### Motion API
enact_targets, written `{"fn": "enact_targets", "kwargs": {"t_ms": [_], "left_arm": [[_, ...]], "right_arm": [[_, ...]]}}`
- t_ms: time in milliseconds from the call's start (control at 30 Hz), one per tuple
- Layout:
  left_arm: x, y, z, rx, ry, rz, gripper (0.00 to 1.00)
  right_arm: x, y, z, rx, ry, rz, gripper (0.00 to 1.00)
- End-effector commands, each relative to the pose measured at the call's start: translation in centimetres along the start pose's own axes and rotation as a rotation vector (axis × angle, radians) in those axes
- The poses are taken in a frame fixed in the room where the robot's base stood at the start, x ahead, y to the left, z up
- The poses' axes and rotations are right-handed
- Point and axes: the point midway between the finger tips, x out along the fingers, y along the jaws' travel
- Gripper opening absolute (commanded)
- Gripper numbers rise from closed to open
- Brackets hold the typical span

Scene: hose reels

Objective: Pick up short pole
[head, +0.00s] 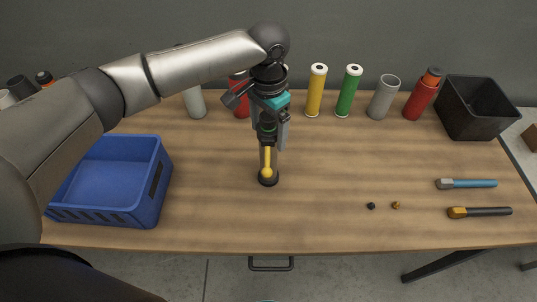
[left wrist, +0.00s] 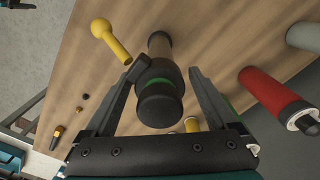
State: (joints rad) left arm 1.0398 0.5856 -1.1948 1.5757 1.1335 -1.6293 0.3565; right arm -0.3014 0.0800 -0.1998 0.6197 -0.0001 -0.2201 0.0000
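A short pole (left wrist: 160,46) with a tan shaft, black parts and a green ring stands on the table; its black lower end (head: 268,181) shows in the head view. A yellow rod with a ball end (left wrist: 104,32) is beside it, and also shows in the head view (head: 267,160). I cannot tell whether the rod is joined to the pole. My left gripper (head: 271,138) points down over the pole. In the left wrist view its two fingers (left wrist: 167,68) are spread with the black, green-ringed part between them; a gap shows on the right side. My right gripper is out of view.
A blue crate (head: 146,208) stands at the left and a black bin (head: 480,126) at the back right. Yellow (head: 316,92), green (head: 348,92), grey (head: 383,98) and red (head: 420,98) cylinders line the back. Two handled tools (head: 475,184) (head: 485,211) lie at the right.

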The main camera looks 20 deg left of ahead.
Motion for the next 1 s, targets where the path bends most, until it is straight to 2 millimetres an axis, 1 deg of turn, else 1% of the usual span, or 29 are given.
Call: {"fn": "enact_targets", "kwargs": {"t_ms": [33, 67, 767, 800, 1000], "left_arm": [[-0.02, 0.02, -0.01, 0.000, 0.000, 0.000, 0.84], [-0.02, 0.02, -0.01, 0.000, 0.000, 0.000, 0.81], [-0.04, -0.03, 0.01, 0.000, 0.000, -0.001, 0.02], [-0.05, -0.03, 0.00, 0.000, 0.000, -0.001, 0.00], [-0.05, -0.04, 0.01, 0.000, 0.000, -0.001, 0.00]], "right_arm": [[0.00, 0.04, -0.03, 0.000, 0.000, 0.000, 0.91], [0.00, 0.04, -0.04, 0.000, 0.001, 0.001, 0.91], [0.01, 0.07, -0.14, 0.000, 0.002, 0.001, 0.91], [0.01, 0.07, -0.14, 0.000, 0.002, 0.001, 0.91], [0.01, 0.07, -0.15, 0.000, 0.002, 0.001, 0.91]]}}
